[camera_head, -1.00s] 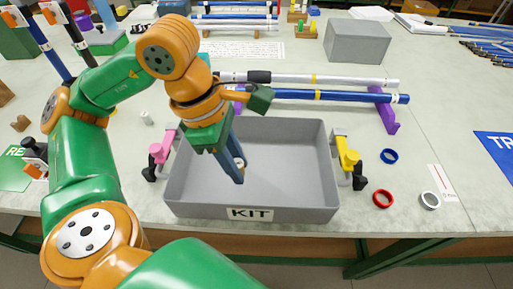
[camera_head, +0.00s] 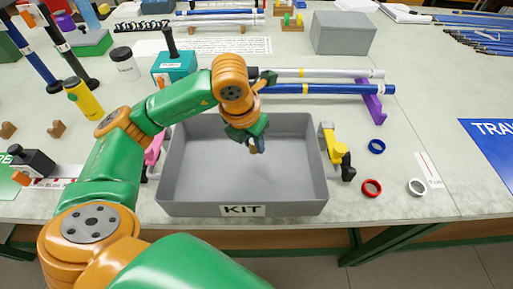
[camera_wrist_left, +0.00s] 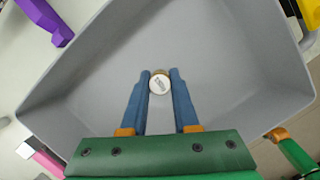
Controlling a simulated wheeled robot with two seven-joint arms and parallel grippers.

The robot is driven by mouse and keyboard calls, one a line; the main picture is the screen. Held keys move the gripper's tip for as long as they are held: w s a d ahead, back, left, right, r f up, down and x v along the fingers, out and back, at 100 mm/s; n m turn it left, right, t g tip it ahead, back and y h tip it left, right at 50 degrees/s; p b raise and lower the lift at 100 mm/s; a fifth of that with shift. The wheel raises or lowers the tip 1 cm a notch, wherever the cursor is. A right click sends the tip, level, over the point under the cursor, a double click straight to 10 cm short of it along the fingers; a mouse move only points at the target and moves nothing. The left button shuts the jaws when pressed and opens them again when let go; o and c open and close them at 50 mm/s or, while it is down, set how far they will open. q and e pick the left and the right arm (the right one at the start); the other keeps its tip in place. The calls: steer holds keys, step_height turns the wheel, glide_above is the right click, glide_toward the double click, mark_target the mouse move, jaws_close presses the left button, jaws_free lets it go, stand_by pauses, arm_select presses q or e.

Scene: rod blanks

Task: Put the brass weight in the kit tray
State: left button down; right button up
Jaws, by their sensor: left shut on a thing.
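The grey kit tray (camera_head: 190,196), labelled KIT, stands at the table's front edge and looks empty inside. The tray floor shows around and beyond the weight. How high it hangs above the floor is hard to tell. My right gripper is not in view.
A yellow clamp (camera_head: 336,150) sits at the tray's right wall and a pink one (camera_head: 153,150) at its left. Blue and silver rods (camera_head: 340,89) lie on purple supports behind. Red (camera_head: 372,188), blue (camera_head: 377,146) and white (camera_head: 417,187) rings lie to the right.

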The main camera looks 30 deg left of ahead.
mark_target(257, 160)
arm_select(q)
steer(key=x, duration=0.4)
steer(key=shift+f, duration=0.4)
steer(key=c, duration=0.7)
jaws_free()
steer(key=shift+o, duration=0.2)
steer(key=shift+r, duration=0.25)
steer(key=p+v, duration=0.1)
steer(key=v, duration=1)
steer(key=shift+s+r, duration=0.2)
steer(key=shift+r, duration=0.15)
